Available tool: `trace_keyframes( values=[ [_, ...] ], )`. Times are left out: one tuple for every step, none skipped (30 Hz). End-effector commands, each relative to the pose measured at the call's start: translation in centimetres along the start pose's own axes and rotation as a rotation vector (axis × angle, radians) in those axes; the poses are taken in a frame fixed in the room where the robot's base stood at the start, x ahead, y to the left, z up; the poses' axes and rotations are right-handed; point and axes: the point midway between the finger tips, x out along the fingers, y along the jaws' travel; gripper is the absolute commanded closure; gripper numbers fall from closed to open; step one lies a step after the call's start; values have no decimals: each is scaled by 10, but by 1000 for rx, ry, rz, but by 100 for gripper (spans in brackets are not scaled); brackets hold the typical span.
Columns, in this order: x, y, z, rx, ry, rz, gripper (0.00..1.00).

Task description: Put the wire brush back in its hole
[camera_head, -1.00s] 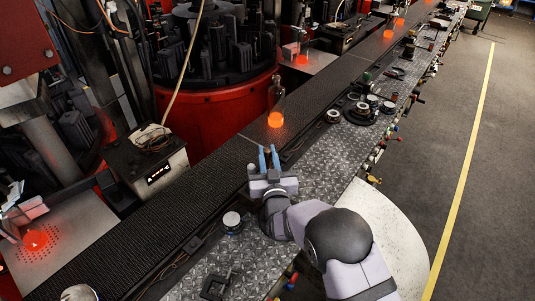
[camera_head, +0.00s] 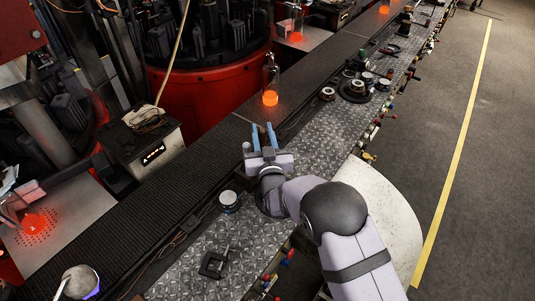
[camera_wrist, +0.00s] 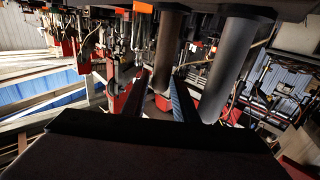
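My gripper (camera_head: 263,137) is above the metal tread plate, close to the dark conveyor, in the head view. Its two blue fingers stand apart with nothing visible between them. In the wrist view my gripper (camera_wrist: 157,105) also shows its fingers apart and empty, facing machinery. I cannot pick out the wire brush or its hole for sure in either view. Several small tools with coloured handles (camera_head: 287,256) stick out along the plate's outer edge, too small to tell apart.
A clear bottle with a glowing orange base (camera_head: 270,90) stands on the conveyor (camera_head: 130,205) beyond my gripper. A round pot (camera_head: 229,201) and a black clamp-like piece (camera_head: 214,263) are on the tread plate (camera_head: 255,240). A pale curved tabletop (camera_head: 395,215) lies right; grey floor (camera_head: 490,200) is clear.

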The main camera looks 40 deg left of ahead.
Motion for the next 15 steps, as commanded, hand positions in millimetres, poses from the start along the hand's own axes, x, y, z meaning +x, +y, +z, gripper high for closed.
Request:
trace_keyframes(
  values=[
    [-6, -1, 3, 0, -2, -1, 74],
    [-10, -1, 3, 0, -2, -1, 74],
    [-14, -1, 4, 0, -2, -1, 74],
    [-18, -1, 3, 0, -2, -1, 74],
    [-22, 0, 4, 0, -2, -1, 74],
    [-28, 0, 3, 0, -1, 0, 74],
    [-33, 0, 4, 0, -2, -1, 74],
    [-37, 0, 4, 0, -2, -1, 74],
    [-44, -1, 4, 0, -1, -1, 74],
    [-48, -1, 4, 0, -2, -2, 74],
    [-53, -1, 4, -1, -1, -2, 74],
    [-60, -1, 4, -1, -2, -2, 74],
    [-64, -1, 4, -1, -1, -2, 74],
    [-69, -1, 4, 0, -1, -2, 74],
    [-75, -1, 4, 0, -1, -2, 74]
  ],
)
